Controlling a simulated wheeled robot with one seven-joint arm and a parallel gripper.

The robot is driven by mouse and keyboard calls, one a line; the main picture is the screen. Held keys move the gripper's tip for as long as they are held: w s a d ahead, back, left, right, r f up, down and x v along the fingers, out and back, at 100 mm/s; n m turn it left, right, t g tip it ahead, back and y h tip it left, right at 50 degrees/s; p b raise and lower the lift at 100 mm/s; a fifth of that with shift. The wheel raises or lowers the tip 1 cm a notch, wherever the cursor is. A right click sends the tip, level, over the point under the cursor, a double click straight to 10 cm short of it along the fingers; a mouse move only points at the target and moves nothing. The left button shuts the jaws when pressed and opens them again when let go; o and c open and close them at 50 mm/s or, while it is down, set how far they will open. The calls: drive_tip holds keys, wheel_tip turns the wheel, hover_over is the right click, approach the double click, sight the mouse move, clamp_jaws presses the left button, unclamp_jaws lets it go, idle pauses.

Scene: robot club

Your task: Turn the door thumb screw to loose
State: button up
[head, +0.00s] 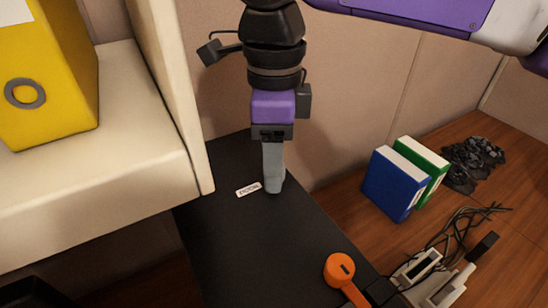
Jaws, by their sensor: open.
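My gripper (273,188) points straight down over the black surface (235,235), its grey fingers close to the surface. From this side the fingers line up, so the gap between them does not show. A small white label (248,189) lies just left of the fingertips; its small lettering seems to read DOOR, upside down. No thumb screw shows; the fingers cover the spot beside the label.
An orange round-headed part with a lever (339,270) sits at the near end of the black surface. A cream shelf (95,190) with a yellow binder (65,90) stands close on the left.

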drive_tip(key=shift+w+r+b, duration=0.1)
drive_tip(key=shift+r+b, duration=0.35)
drive_tip(key=shift+r, duration=3.45)
